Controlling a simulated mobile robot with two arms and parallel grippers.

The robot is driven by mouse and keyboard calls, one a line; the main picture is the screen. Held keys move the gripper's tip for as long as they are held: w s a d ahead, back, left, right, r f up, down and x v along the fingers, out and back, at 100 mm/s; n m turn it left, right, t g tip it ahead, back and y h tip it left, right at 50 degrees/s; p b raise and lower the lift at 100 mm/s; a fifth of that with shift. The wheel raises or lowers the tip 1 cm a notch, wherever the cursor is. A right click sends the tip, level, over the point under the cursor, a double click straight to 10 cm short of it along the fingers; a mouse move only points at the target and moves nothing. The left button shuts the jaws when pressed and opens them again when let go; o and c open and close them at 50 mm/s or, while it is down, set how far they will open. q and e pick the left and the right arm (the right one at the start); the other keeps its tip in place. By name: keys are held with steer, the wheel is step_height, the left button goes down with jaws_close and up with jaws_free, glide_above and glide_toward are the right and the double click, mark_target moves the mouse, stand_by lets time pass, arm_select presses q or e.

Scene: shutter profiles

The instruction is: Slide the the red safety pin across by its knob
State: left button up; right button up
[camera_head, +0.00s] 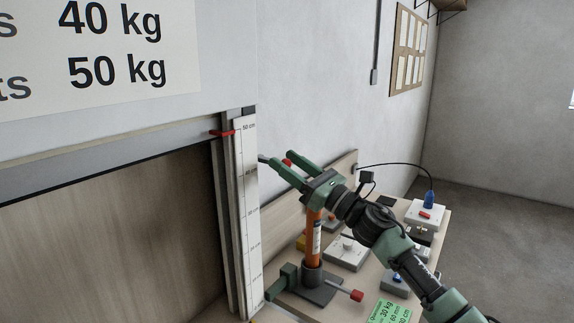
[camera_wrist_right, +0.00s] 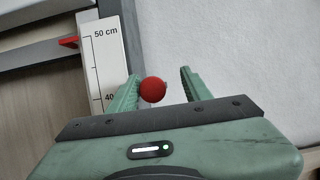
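My right gripper (camera_head: 278,158) is open in front of the wall, just right of the white scale board. A round red knob (camera_wrist_right: 153,89) sits between its two fingers in the right wrist view, close to the left finger and apart from the right one. In the head view the red knob (camera_head: 287,162) shows as a small spot between the fingers. The rest of the pin is hidden, and contact with the left finger is unclear. In the right wrist view, my gripper (camera_wrist_right: 160,75) has its fingers spread wide around the knob. My left gripper is out of view.
A scale board (camera_head: 246,215) with a red pointer (camera_head: 222,133) stands left, beside the shutter (camera_head: 110,225). Below my arm, a workbench (camera_head: 375,275) holds an orange upright tool (camera_head: 314,235), a red-tipped rod (camera_head: 357,295), boxes and a green card (camera_head: 388,311).

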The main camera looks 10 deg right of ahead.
steer(key=shift+s+f, duration=0.1)
steer(key=shift+s, duration=0.05)
steer(key=b+v, duration=0.3)
steer(key=v, duration=0.4)
steer(key=shift+d, duration=0.25)
steer(key=shift+s+f, duration=0.1)
